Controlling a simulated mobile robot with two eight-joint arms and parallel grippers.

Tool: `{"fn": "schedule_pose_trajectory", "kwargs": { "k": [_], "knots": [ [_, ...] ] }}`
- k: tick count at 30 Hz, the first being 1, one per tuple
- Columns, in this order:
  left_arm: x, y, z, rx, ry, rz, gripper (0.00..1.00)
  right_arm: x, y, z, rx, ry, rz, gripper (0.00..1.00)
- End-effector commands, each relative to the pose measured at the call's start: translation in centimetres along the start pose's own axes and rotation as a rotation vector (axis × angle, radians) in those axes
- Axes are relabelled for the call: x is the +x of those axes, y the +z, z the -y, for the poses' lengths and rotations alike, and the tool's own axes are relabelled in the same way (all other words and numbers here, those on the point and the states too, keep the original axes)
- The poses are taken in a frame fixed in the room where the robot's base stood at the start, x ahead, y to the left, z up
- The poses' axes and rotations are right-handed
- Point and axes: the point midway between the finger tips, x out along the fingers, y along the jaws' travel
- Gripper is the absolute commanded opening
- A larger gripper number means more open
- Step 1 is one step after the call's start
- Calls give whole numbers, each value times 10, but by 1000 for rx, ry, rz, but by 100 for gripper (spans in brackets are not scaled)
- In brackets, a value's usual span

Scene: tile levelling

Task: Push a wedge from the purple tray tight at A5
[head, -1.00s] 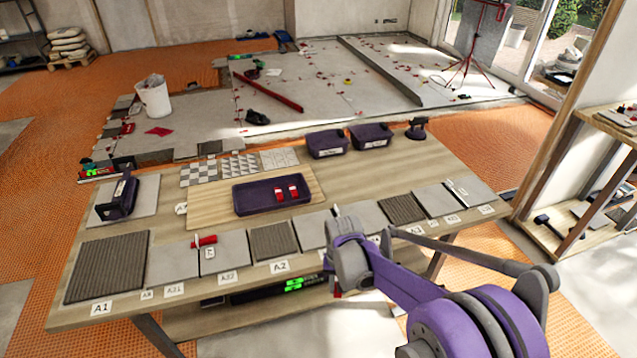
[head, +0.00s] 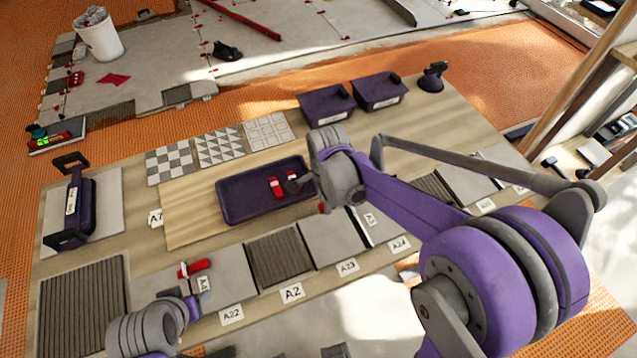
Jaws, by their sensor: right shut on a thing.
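The purple tray (head: 232,210) lies on the wooden board with two red wedges in it: a left one (head: 275,187) and a right one (head: 291,181). My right gripper (head: 295,185) reaches into the tray and is shut on the right wedge; its wrist hides the tray's right end. My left gripper (head: 195,303) is low at the front, near the A22 card; its fingers are too small and covered to read. A red wedge (head: 193,268) sits at the tile joint just beyond it, beside a small card (head: 204,284). I cannot read A5 clearly on any card.
Grey and ribbed tiles (head: 280,262) line the table's front edge. A purple carrier (head: 70,207) stands at left, two purple bins (head: 325,103) and a suction lifter (head: 432,77) at the back. A red piece (head: 322,207) shows below my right wrist.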

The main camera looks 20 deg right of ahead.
Motion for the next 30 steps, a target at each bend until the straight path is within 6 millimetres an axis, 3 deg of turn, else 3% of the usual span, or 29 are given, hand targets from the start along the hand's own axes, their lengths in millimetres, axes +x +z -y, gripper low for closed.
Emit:
{"fn": "schedule_pose_trajectory", "kwargs": {
  "k": [8, 21, 30],
  "knots": [
    [7, 6, 0, 0, 0, 4, 61, 11, 0, -1, 7, 1, 0, 0],
    [31, 23, 0, 0, 0, 15, 61, 51, 0, -1, 6, 1, 0, 0],
    [35, 26, 0, 0, 0, 16, 61, 58, 0, 0, 6, 0, 0, 0]
  ]
}}
